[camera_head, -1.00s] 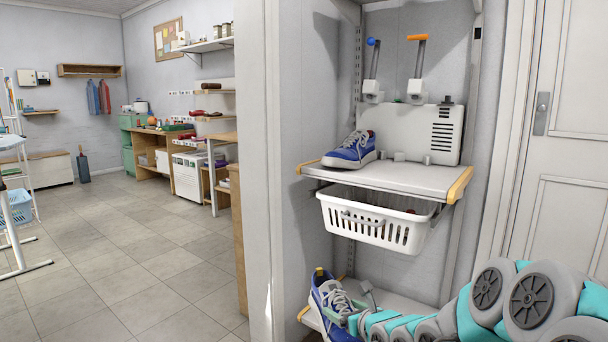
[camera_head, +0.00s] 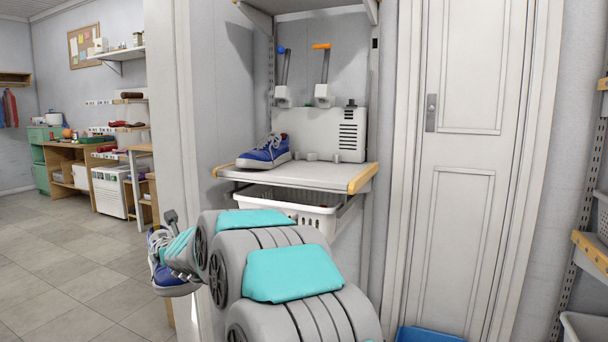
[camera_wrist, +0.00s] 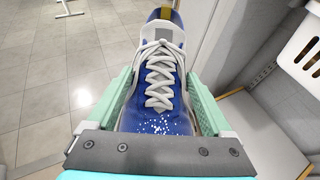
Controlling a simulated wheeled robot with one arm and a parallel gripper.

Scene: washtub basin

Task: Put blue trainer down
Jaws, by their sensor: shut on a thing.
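A blue trainer (camera_wrist: 160,85) with white laces is held between the two green fingers of my gripper (camera_wrist: 160,100) in the wrist view. White specks show on its toe. In the head view the held trainer (camera_head: 160,270) shows at the lower left, partly hidden behind my gripper (camera_head: 178,252). It is in the air beside the wall's edge. A second blue trainer (camera_head: 264,151) with a white sole stands upright on the upper shelf (camera_head: 300,177), at its left side.
A white basket (camera_head: 290,204) hangs under the shelf, partly hidden by my arm. A closed door (camera_head: 463,150) is to the right. Tiled floor (camera_head: 70,260) is open at the left.

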